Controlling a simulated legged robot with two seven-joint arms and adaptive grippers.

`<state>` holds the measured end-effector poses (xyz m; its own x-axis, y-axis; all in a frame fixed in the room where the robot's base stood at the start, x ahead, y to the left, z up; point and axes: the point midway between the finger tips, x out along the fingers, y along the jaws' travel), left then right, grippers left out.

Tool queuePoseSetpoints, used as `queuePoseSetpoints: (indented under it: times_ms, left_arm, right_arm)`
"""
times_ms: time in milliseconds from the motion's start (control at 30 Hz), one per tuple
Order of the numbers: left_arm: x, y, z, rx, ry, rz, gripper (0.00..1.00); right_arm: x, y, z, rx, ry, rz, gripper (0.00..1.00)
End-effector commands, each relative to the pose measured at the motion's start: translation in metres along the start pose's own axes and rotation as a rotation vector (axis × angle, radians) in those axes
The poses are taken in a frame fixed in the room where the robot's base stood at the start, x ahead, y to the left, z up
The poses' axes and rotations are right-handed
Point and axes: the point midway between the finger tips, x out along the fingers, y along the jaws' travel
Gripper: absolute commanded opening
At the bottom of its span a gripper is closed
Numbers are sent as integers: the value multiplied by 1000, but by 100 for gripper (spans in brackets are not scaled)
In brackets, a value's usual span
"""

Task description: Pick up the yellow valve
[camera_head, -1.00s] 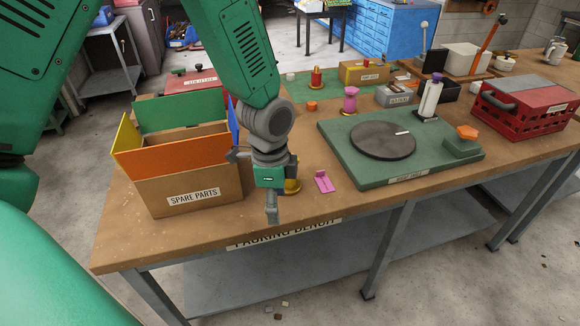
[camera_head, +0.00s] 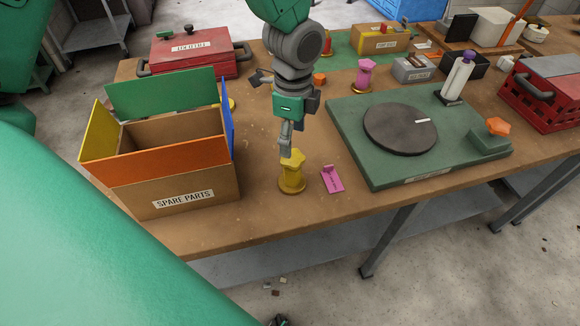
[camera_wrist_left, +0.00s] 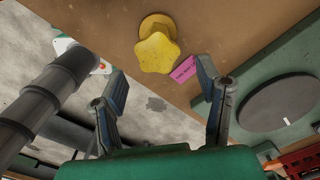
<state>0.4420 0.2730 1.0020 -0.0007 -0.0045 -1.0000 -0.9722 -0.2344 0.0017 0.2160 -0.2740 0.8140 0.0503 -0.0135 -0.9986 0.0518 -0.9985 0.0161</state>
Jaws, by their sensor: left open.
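The yellow valve (camera_head: 292,177) stands upright near the front edge of the packing bench, with a round base and a lobed knob on top. It also shows in the left wrist view (camera_wrist_left: 157,50), beyond the fingertips and between their lines. My left gripper (camera_head: 286,138) is above and just behind the valve in the head view, and a finger overlaps the knob's edge in the picture. In the left wrist view the two fingers (camera_wrist_left: 168,90) are spread wide with nothing between them.
The open spare parts box (camera_head: 190,199) stands to the left, with coloured flaps raised. A green board with a dark disc (camera_head: 400,128) is to the right. Bare bench lies in front of the valve.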

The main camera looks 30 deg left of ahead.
Motion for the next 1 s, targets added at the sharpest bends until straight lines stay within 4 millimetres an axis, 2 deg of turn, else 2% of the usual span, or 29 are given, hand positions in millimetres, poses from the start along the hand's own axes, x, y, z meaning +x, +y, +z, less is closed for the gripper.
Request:
queuePoseSetpoints:
  times_ms: [100,400,700,1000]
  left_arm:
    - [24,0,-1,2,-2,2,60]
    - [50,-1,5,0,4,2,60]
    - [91,2,5,0,4,3,60]
    - [94,2,2,1,2,-1,60]
  right_arm:
    - [0,0,0,1,0,0,40]
    - [0,0,0,1,0,1,40]
    - [-4,0,0,0,1,0,40]
    - [-4,0,0,0,1,0,40]
